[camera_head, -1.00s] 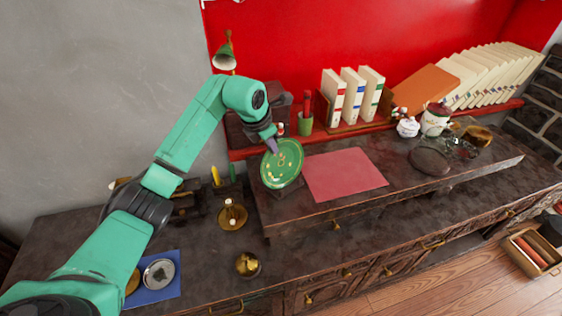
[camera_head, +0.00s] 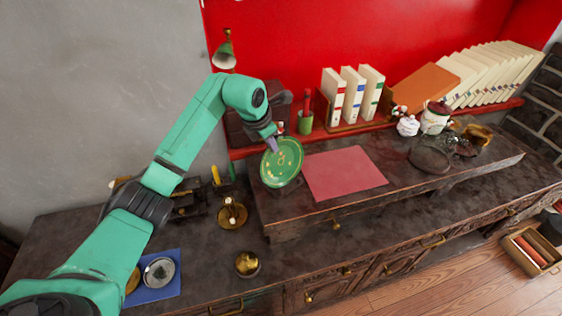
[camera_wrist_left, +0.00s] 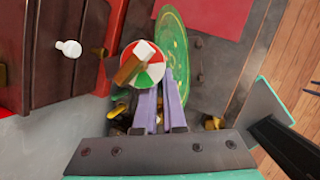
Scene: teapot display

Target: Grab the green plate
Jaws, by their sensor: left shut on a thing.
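The green plate (camera_head: 281,163) with gold marks stands tilted, nearly on edge, at the left end of the raised wooden shelf. It also shows steeply from the side in the left wrist view (camera_wrist_left: 173,45). My left gripper (camera_head: 273,143) is at the plate's upper left rim, shut on it. In the left wrist view its two purple fingers (camera_wrist_left: 161,90) reach to the plate's near edge. The exact contact is partly hidden. My right gripper is in neither view.
A pink mat (camera_head: 343,173) lies right of the plate. A green cup (camera_head: 305,124) stands behind. A brass candle holder (camera_head: 232,213) and a brass pot (camera_head: 247,264) are on the lower counter. White binders (camera_head: 352,95) stand at the back wall. Teaware (camera_head: 436,118) is further right.

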